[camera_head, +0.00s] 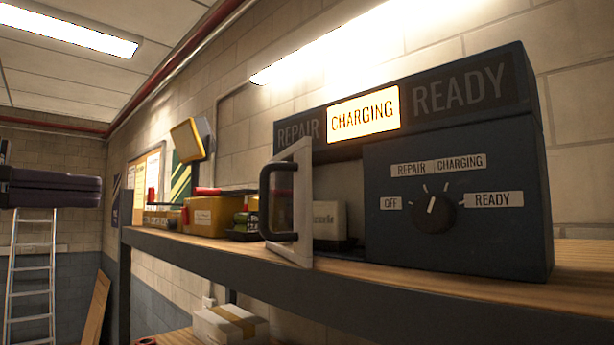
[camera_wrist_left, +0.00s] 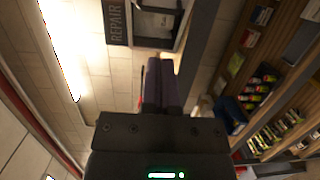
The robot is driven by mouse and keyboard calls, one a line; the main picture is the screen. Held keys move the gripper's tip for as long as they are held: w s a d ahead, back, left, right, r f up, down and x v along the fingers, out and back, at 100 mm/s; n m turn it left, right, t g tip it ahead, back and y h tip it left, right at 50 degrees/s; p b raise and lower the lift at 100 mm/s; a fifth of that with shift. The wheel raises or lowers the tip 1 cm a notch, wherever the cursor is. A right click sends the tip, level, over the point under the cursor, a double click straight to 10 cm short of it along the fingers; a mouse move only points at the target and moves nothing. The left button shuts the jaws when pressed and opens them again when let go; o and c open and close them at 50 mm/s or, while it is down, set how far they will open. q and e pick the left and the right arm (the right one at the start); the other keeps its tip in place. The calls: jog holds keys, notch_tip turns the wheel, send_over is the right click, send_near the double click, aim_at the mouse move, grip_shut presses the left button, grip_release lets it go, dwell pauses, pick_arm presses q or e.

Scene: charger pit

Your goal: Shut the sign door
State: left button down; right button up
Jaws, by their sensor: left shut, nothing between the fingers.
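The sign is a dark blue box (camera_head: 470,135) on a wooden shelf, with a lit CHARGING panel (camera_head: 363,114) and a knob (camera_head: 434,213). Its small door (camera_head: 302,205), pale-edged with a black handle (camera_head: 265,200), stands open and swung outward at the box's left, showing the compartment inside. My left gripper (camera_head: 98,190) is shut and empty at the left edge, well apart from the door. In the left wrist view, the gripper's fingers (camera_wrist_left: 163,88) point up towards the REPAIR panel (camera_wrist_left: 117,22), with the door area partly cut off at the top. My right gripper is out of view.
Yellow boxes (camera_head: 212,215) and other items stand on the shelf (camera_head: 340,270) left of the door. A cardboard box (camera_head: 230,325) sits on a lower surface. A ladder (camera_head: 32,265) leans at the far left. Open air lies between my left gripper and the door.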

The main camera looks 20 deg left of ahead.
pick_arm(q)
jog(key=p, duration=0.4)
send_near(267, 203)
jog(key=x, duration=0.7)
jog(key=shift+w+a, duration=0.15)
jog(key=shift+a, duration=0.05)
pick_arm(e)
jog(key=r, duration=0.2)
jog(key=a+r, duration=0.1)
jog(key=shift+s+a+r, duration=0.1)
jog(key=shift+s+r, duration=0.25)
